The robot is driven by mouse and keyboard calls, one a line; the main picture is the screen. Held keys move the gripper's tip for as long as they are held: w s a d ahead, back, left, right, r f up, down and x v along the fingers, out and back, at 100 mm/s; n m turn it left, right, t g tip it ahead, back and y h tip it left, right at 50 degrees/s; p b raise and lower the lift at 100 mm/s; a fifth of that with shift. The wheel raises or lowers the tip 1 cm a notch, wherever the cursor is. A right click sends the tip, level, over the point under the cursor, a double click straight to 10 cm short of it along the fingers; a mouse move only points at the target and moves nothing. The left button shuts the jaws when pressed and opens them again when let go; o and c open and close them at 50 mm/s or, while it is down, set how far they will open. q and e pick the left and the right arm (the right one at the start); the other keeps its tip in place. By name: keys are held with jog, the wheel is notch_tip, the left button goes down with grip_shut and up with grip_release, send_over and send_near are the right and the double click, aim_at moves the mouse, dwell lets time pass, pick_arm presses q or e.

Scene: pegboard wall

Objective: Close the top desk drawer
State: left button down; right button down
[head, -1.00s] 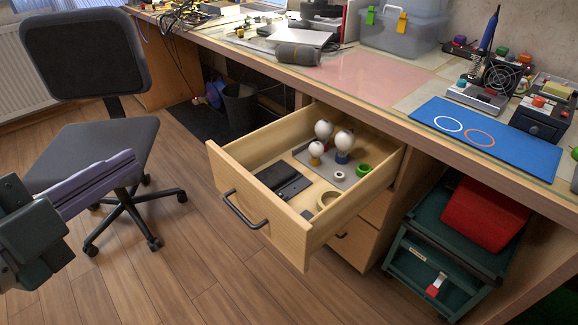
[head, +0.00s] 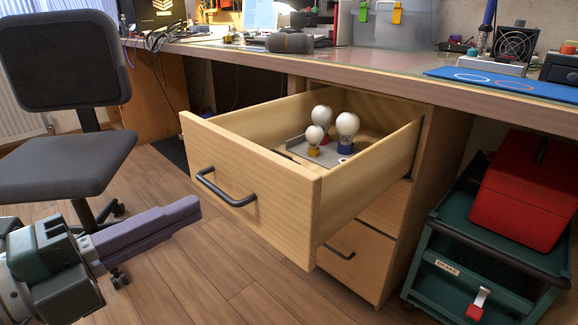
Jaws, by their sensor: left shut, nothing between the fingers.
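The top desk drawer (head: 250,190) is pulled well out from the desk. Its wooden front has a dark bar handle (head: 225,187). White bulb-shaped items on coloured bases (head: 346,128) stand inside, and the drawer's floor is mostly hidden by its front. My left gripper (head: 190,208) is shut and empty, low at the left. My right gripper is not in view.
A grey office chair (head: 62,165) stands at the left, behind my left arm. A lower drawer (head: 352,255) is closed. A green cart (head: 470,262) with a red box (head: 525,190) stands at the right. The desktop (head: 400,75) overhangs the drawer. Wooden floor before the drawer is clear.

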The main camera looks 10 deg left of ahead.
aim_at(278, 168)
pick_arm(q)
jog(key=b+x, duration=0.2)
jog(key=x, duration=0.7)
jog(key=shift+w+d, duration=0.25)
jog(key=shift+w, duration=0.1)
jog(key=shift+w+d+b, duration=0.3)
jog(key=shift+w+d, duration=0.05)
jog(key=shift+w, duration=0.1)
